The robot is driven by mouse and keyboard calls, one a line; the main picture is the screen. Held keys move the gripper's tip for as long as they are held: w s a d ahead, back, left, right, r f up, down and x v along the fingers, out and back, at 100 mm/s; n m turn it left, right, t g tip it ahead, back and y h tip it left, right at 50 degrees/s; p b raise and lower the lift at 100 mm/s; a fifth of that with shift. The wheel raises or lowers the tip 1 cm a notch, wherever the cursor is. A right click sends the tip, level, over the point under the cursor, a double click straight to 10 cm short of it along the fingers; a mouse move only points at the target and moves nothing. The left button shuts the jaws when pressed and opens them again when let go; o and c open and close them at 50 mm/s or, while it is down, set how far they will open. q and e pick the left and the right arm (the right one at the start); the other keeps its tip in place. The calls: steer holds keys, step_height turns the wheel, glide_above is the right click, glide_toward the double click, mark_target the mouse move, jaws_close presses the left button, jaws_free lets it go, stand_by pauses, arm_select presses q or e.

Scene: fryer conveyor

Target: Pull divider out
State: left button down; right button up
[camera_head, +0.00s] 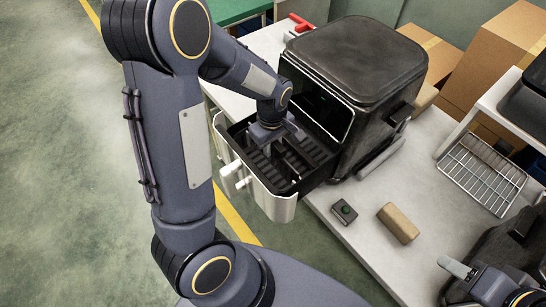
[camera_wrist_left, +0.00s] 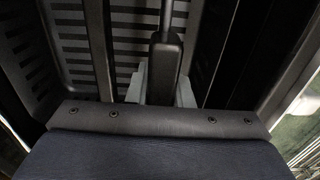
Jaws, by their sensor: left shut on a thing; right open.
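The black fryer (camera_head: 365,55) stands on the table with its drawer (camera_head: 281,205) pulled out toward the lower left. The drawer has a pale front and a slotted dark floor. My left gripper (camera_head: 272,140) reaches down into the drawer. In the left wrist view, its two grey fingers (camera_wrist_left: 162,85) are shut on the divider (camera_wrist_left: 165,60), a dark upright piece with a thin bar running on from it. The divider's lower part is hidden. My right gripper (camera_head: 468,275) is at the lower right, open, above the table and away from the drawer.
A small dark box with a green button (camera_head: 344,211) and a tan block (camera_head: 398,223) lie on the table. A wire rack (camera_head: 482,172) is at the right. Cardboard boxes (camera_head: 490,60) stand behind. Drawer walls closely surround my left gripper.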

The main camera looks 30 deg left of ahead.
arm_select(q)
steer(key=shift+r+p, duration=0.7)
steer(key=shift+r, duration=0.3)
steer(key=shift+r+p, duration=0.55)
steer(key=shift+r, duration=3.15)
steer(key=shift+r, duration=1.5)
